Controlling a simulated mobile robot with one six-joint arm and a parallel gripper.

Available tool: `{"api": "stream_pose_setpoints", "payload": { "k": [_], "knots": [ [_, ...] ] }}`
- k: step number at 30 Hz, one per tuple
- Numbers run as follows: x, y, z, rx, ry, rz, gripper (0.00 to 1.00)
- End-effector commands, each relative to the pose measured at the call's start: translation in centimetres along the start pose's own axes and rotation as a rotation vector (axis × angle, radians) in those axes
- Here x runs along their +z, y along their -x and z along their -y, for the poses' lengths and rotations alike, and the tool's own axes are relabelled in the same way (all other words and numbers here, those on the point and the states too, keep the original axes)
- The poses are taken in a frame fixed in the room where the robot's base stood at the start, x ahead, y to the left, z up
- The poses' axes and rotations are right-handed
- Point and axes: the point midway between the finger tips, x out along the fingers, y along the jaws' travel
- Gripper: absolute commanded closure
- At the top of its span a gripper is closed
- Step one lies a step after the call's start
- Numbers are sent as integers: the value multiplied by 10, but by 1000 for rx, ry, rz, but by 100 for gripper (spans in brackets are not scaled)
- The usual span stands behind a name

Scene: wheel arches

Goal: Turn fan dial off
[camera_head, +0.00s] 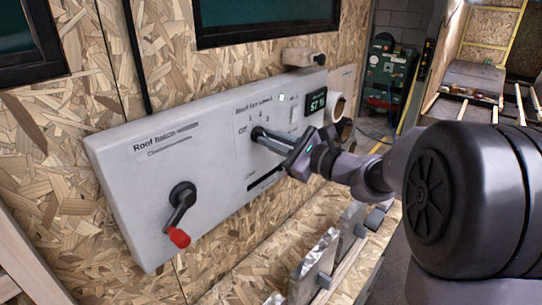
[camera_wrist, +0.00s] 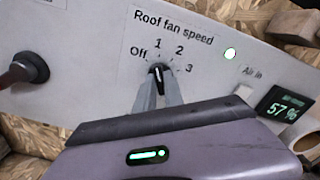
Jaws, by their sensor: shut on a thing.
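The fan dial (camera_wrist: 158,72) is a small black knob on the light grey panel under the label "Roof fan speed", with marks Off, 1, 2 and 3 around it. Its pale pointer line seems to point up, close to the 1 mark. My gripper (camera_wrist: 159,82) is shut on the dial, one finger on each side. In the head view my gripper (camera_head: 258,134) reaches the panel from the right, and its fingertips hide most of the dial.
The panel (camera_head: 120,190) is mounted on a chipboard wall. It also carries a black crank with a red knob (camera_head: 179,237) at left and a display reading 57 % (camera_wrist: 283,108) at right. A wooden ledge with metal brackets (camera_head: 315,265) lies below. A narrow slot sits under the dial.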

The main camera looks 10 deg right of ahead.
Motion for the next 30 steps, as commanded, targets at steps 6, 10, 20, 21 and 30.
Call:
{"api": "stream_pose_setpoints", "payload": {
  "k": [6, 10, 20, 21, 30],
  "knots": [
    [-6, 0, -4, -1, 194, 2, 100],
    [-6, 0, -4, 0, 295, 0, 100],
    [-3, 0, -2, 0, 470, 0, 100],
    [-3, 0, -2, 0, 483, 0, 100],
    [-1, 0, -1, 1, 530, 0, 100]
  ]
}}
